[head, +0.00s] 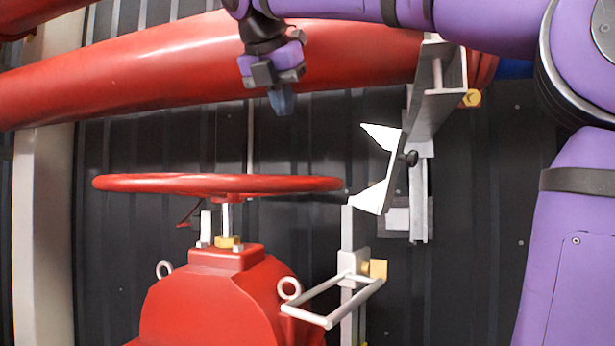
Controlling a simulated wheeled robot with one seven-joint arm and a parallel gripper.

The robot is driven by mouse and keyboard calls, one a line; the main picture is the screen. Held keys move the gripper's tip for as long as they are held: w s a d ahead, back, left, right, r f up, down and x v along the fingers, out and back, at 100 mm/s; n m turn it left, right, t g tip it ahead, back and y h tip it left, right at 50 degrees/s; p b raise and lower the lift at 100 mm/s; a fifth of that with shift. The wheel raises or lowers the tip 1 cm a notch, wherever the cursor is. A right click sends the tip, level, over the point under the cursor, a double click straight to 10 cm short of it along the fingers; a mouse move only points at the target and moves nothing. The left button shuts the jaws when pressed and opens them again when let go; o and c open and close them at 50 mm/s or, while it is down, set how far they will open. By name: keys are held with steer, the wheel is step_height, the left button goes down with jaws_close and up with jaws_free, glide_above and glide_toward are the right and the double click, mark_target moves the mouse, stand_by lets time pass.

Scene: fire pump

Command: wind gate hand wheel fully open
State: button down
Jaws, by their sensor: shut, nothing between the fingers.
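The gate hand wheel (218,184) is a red ring lying about level, seen nearly edge-on in the left half of the head view. It sits on a bright stem (225,218) with a brass nut (228,242) above a red valve body (215,300). My gripper (282,101) points down above the wheel, right of the stem. Its fingers are shut and empty, and a clear gap shows between the fingertips and the wheel rim.
A large red pipe (150,75) runs across behind my gripper. Right of the wheel, a white-edged bracket (395,165) hangs close to the rim. A light metal frame (335,300) stands below it. A dark ribbed wall (480,200) is behind, and a pale post (42,230) stands at left.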

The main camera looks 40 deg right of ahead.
steer(key=d+r+x, duration=0.1)
steer(key=x, duration=1.6)
steer(key=shift+w, duration=0.25)
steer(key=shift+d+f, duration=0.1)
steer(key=shift+d, duration=0.05)
